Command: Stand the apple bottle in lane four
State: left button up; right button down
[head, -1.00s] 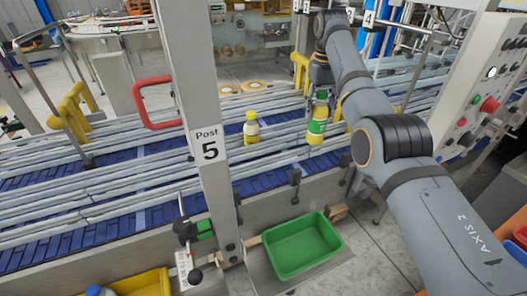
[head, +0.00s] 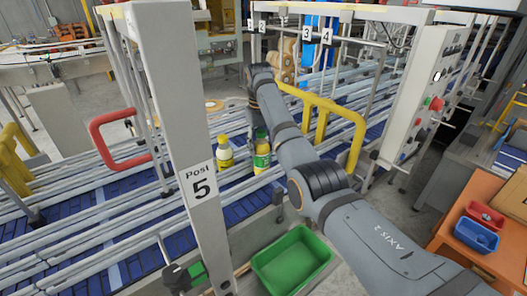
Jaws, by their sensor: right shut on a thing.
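A bottle with yellow contents, a green label and a green cap, apparently the apple bottle (head: 262,158), is upright over the blue conveyor lanes. My right gripper (head: 262,131) is shut on it at the top, partly hidden behind my own arm. I cannot tell whether its base touches the lane. Number plates 3 and 4 (head: 326,37) hang on the frame at the back. My left gripper is not in view.
The Post 5 column (head: 180,110) stands left of the bottles, with a red handle (head: 120,140) beside it. A yellow guard rail (head: 335,115) is right of my arm. A green bin (head: 291,262) sits in front. A control panel (head: 425,95) stands at the right.

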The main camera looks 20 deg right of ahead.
jog(key=shift+s+d+f, duration=0.15)
jog(key=shift+f, duration=0.8)
jog(key=shift+d+f, duration=0.15)
jog(key=shift+d, duration=0.5)
jog(key=c, duration=0.9)
grip_release()
jog(key=shift+a, duration=0.2)
jog(key=shift+c, duration=0.2)
jog(key=shift+o, duration=1.2)
jog(key=shift+a, duration=0.25)
jog(key=shift+o, duration=0.7)
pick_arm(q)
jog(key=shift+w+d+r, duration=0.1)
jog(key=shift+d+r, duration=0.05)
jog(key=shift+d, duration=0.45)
pick_arm(e)
jog(key=shift+d, duration=0.15)
